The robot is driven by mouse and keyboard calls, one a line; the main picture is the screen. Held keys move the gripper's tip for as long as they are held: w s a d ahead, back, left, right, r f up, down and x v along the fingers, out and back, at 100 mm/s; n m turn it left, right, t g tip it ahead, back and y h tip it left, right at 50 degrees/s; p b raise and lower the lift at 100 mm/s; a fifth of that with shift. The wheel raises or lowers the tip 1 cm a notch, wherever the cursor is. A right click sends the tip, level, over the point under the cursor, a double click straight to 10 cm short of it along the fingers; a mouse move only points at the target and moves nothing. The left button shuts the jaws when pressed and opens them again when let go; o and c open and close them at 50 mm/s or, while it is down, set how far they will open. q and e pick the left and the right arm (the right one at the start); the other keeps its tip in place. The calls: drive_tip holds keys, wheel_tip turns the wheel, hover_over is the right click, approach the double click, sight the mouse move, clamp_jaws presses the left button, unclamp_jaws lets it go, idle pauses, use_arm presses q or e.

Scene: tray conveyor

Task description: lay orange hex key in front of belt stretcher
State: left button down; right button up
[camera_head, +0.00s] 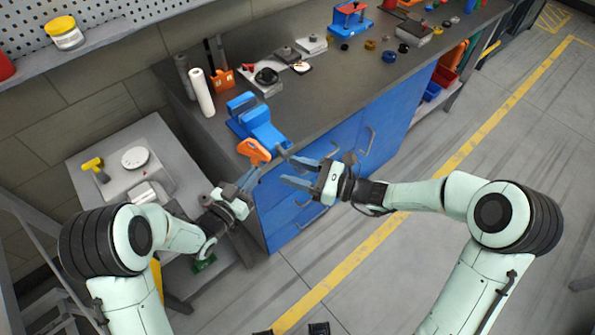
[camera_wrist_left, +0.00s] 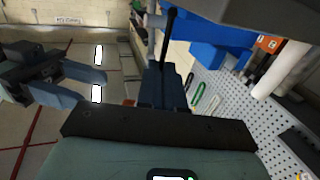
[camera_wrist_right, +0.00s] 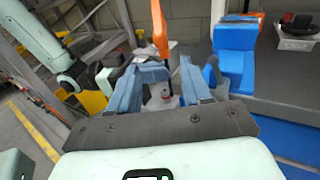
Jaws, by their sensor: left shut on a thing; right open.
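The orange hex key (camera_head: 253,151) is held up off the bench's near-left corner. It also shows upright in the right wrist view (camera_wrist_right: 160,30). My left gripper (camera_head: 248,178) is shut on it; in the left wrist view the fingers (camera_wrist_left: 163,85) are close together and mostly hide it. My right gripper (camera_head: 285,172) is open and empty, to the right of the left gripper and in front of the blue drawers. A blue vise-like device (camera_head: 258,125) stands on the bench corner just behind the hex key. A blue-and-red device (camera_head: 350,18) stands farther back; I cannot tell which is the belt stretcher.
The dark bench top (camera_head: 330,95) has a clear strip along its front. A white roll (camera_head: 202,92), an orange holder (camera_head: 222,82) and a grey base with a black knob (camera_head: 266,78) stand toward its back. Several small round parts lie farther right. A side table (camera_head: 110,150) is at left.

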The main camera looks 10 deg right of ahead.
sight(257, 160)
drive_tip(key=x, duration=1.2)
drive_tip(key=shift+f, duration=0.1)
drive_tip(key=shift+d, duration=0.1)
drive_tip(key=shift+s, duration=0.1)
clamp_jaws()
use_arm(q)
drive_tip(key=c, duration=1.2)
unclamp_jaws()
